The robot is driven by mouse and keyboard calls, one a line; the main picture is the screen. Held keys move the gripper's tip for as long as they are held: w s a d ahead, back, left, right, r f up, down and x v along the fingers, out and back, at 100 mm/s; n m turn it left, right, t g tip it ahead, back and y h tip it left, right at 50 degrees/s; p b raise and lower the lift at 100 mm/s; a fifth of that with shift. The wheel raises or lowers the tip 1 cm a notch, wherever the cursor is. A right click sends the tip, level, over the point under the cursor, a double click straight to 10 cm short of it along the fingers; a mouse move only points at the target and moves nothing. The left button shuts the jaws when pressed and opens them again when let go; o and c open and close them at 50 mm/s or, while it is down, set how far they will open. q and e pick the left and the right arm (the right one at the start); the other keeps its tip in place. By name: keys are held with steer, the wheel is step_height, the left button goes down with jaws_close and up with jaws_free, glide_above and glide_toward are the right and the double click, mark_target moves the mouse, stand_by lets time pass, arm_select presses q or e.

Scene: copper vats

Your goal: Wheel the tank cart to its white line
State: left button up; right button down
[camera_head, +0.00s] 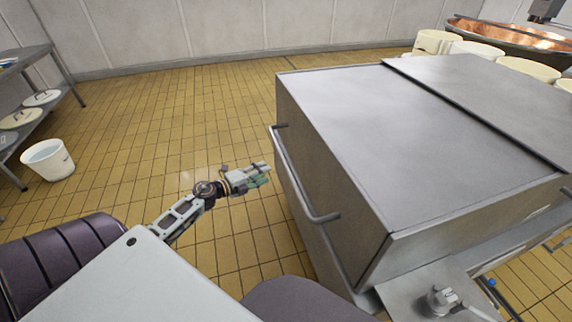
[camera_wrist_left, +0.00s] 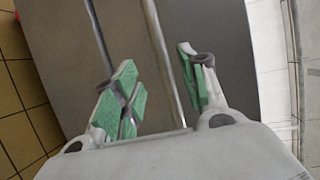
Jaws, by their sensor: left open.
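The tank cart (camera_head: 430,130) is a large grey metal box with a flat lid, at the right of the head view. A bar handle (camera_head: 298,172) runs along its near left side. My left gripper (camera_head: 266,174) is open and empty just left of this handle, its green-padded fingers toward the cart. In the left wrist view the open fingers (camera_wrist_left: 160,95) have a grey bar (camera_wrist_left: 162,60) passing between them in the picture. I cannot tell whether they touch it. My right gripper is out of view. I see no white line on the floor in the head view.
A white bucket (camera_head: 48,160) stands on the tiled floor at the left, by a shelf rack (camera_head: 62,72). Cream tubs (camera_head: 476,52) and a copper vat (camera_head: 515,36) are behind the cart. The yellow floor (camera_head: 170,130) left of the cart is clear up to the wall.

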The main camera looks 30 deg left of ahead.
mark_target(286, 163)
arm_select(q)
steer(key=shift+b+x, duration=0.6)
steer(key=shift+x, duration=5.65)
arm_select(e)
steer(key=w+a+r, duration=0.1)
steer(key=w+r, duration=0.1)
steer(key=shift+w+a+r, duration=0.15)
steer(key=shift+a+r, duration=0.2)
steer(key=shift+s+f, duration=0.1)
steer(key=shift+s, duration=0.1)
arm_select(q)
jaws_close()
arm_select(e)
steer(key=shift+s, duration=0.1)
